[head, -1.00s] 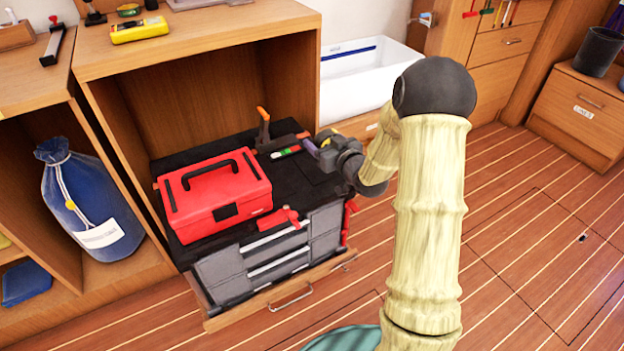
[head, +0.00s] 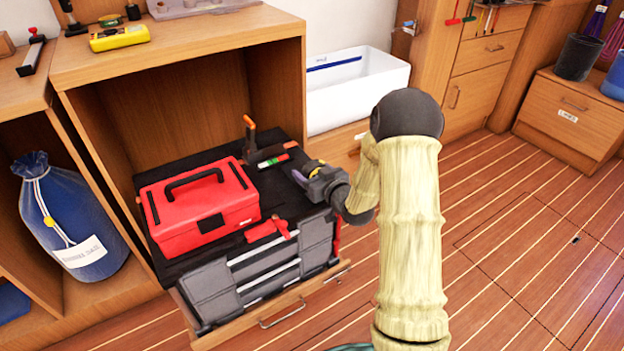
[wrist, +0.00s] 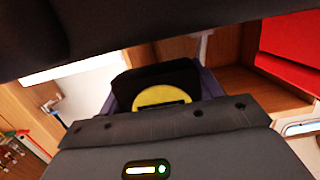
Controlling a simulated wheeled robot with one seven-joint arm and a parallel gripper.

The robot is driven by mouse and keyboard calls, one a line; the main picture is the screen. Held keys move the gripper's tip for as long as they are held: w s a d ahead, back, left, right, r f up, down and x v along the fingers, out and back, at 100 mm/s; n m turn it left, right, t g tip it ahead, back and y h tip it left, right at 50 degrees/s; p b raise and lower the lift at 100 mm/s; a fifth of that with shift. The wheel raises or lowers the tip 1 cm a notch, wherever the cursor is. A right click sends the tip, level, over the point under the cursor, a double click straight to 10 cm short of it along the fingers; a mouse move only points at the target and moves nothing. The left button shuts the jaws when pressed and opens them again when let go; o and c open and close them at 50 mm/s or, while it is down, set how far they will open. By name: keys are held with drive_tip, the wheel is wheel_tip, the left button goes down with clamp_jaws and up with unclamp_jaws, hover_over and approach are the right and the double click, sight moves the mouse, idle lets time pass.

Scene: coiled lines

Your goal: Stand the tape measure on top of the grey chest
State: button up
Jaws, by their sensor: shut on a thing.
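The tape measure (wrist: 160,97), black with a round yellow face, sits between the fingers of my gripper in the wrist view. My gripper (head: 302,176) is shut on it. In the head view the gripper hides the tape measure. The grey chest (head: 318,240) has grey drawer fronts and a black top, and it stands in the wooden cabinet bay. My gripper is over the right part of its top; I cannot tell the exact height or whether the tape measure touches it.
A red toolbox (head: 198,205) covers the left of the chest top. A red tool (head: 268,229) lies at the front edge. A white bin (head: 355,90) stands behind on the right.

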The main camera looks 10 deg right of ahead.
drive_tip(key=shift+f, duration=1.05)
drive_tip(key=shift+f+b, duration=0.25)
drive_tip(key=shift+b, duration=0.2)
drive_tip(key=o, duration=1.2)
drive_tip(key=shift+c, duration=0.2)
drive_tip(key=shift+r+p, duration=0.3)
drive_tip(key=p+v, duration=0.3)
drive_tip(key=v, duration=0.9)
